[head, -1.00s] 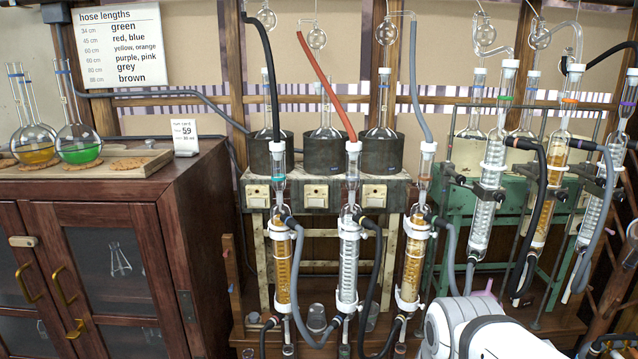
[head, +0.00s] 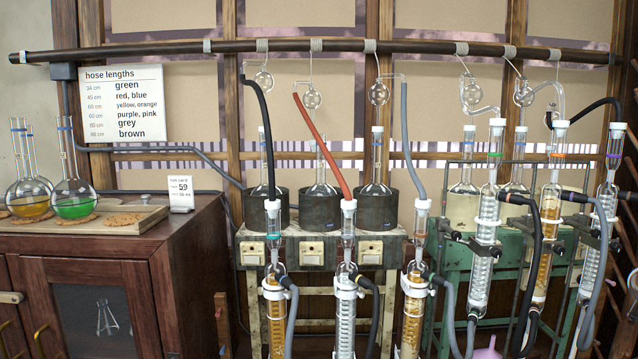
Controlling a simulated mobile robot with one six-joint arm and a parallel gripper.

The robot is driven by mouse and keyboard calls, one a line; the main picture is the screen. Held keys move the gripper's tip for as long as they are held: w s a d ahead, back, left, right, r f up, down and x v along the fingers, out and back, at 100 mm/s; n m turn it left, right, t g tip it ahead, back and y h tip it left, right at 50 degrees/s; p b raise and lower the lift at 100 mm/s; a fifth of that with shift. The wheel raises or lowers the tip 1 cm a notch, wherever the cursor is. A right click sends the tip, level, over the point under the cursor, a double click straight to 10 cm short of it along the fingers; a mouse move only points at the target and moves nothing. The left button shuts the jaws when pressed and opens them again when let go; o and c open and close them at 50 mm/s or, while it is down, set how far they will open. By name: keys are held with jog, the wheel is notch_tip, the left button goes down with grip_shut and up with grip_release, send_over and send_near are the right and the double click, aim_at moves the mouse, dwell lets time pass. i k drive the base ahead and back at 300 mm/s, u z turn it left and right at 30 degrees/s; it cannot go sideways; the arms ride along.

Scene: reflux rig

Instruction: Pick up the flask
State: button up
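Several flasks are in view, and I cannot tell which one the task names. A round-bottom flask with green liquid (head: 75,207) stands on a cork ring on the wooden cabinet at left. A flask with yellow-amber liquid (head: 29,209) stands left of it, with another long neck partly hidden behind. Clear long-necked flasks sit in the dark heating mantles: a left one (head: 264,165), a middle one (head: 321,177) and a right one (head: 377,165). More clear flasks (head: 464,178) stand behind the right-hand condensers. My gripper is not in view.
An empty cork ring (head: 128,221) lies on the tray. A number card (head: 181,193) stands at the cabinet's right edge. Condensers (head: 346,300) with hoses crowd the middle and right. A wooden rail (head: 300,46) with glass bulbs runs overhead. A hose-length chart (head: 122,103) hangs at left.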

aim_at(321, 186)
jog(key=z, duration=0.15)
jog(key=k, duration=0.95)
jog(key=u, duration=0.7)
jog(key=i, duration=1.4)
jog(key=z, duration=0.55)
